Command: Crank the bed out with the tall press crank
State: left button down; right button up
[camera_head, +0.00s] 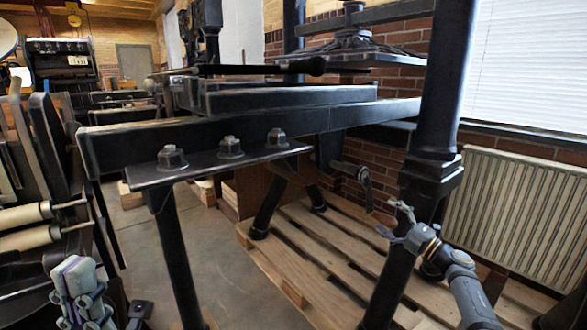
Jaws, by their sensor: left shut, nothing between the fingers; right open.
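The tall black iron press stands on a wooden pallet; its long bed (280,97) lies level on dark rails (225,133). The press crank (352,171) sits below the rails near the right front column; its dark bent arm hangs down at its right end. My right gripper (388,217) is open and empty, just right of and below the crank, apart from it, in front of the column (440,110). My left gripper (77,268) is shut and empty at the bottom left, far from the crank.
The wooden pallet (320,255) lies under the press. Front press legs (180,255) stand near me. Rollers with wooden handles (25,215) and other machines crowd the left. A white radiator (525,205) is at the right wall. Concrete floor shows left of the pallet.

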jog(key=shift+f, duration=0.1)
jog(key=shift+p+v, duration=0.75)
jog(key=shift+v, duration=0.45)
jog(key=p+v, duration=0.1)
jog(key=v, duration=0.4)
jog(key=shift+s+d, duration=0.15)
jog(key=shift+s, duration=0.1)
